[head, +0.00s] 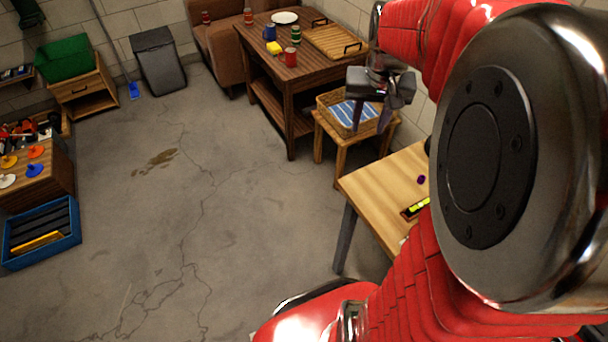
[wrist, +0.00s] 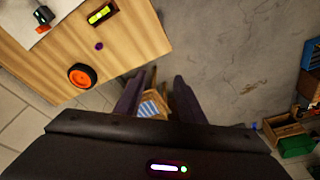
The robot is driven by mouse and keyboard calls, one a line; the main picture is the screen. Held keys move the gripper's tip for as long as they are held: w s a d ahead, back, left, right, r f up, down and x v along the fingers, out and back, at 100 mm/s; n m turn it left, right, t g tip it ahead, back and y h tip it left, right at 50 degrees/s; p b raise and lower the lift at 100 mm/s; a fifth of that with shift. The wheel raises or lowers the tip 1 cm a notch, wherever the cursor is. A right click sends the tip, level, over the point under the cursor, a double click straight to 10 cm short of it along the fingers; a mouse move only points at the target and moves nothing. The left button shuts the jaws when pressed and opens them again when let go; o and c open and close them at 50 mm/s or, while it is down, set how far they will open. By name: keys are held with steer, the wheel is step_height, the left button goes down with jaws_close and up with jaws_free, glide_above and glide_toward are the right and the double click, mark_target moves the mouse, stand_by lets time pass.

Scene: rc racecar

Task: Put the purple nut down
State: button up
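A small purple nut (head: 421,180) lies on the light wooden workbench (head: 375,190). In the wrist view the nut (wrist: 99,46) is on the bench top, between a yellow-green level (wrist: 101,14) and an orange-hubbed wheel (wrist: 82,76). My gripper (head: 370,118) is up in the air, beyond the bench in the head view, in front of the wicker basket. In the wrist view its two dark fingers (wrist: 157,95) are apart with nothing held between them. The nut is apart from the fingers, off to their left.
The wicker basket (head: 328,98) with a striped cloth sits on a small stool. A dark wooden table (head: 262,50) holds a plate, cans and a tray. A blue crate (head: 75,232) stands at left.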

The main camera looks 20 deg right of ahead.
steer(key=s+a+r+n+t, duration=0.1)
steer(key=s+a+n, duration=0.1)
steer(key=a, duration=0.5)
steer(key=s+a+r+n+t, duration=0.1)
steer(key=s+a+n, duration=0.1)
steer(key=s+a, duration=0.3)
steer(key=s+a+r+n+t+y, duration=0.1)
steer(key=s+a, duration=0.3)
steer(key=a, duration=0.5)
steer(key=shift+s+r+n, duration=0.2)
steer(key=shift+r+n, duration=0.2)
steer(key=shift+n, duration=0.1)
steer(key=shift+o, duration=0.4)
steer(key=shift+c, duration=1)
steer(key=shift+d, duration=0.15)
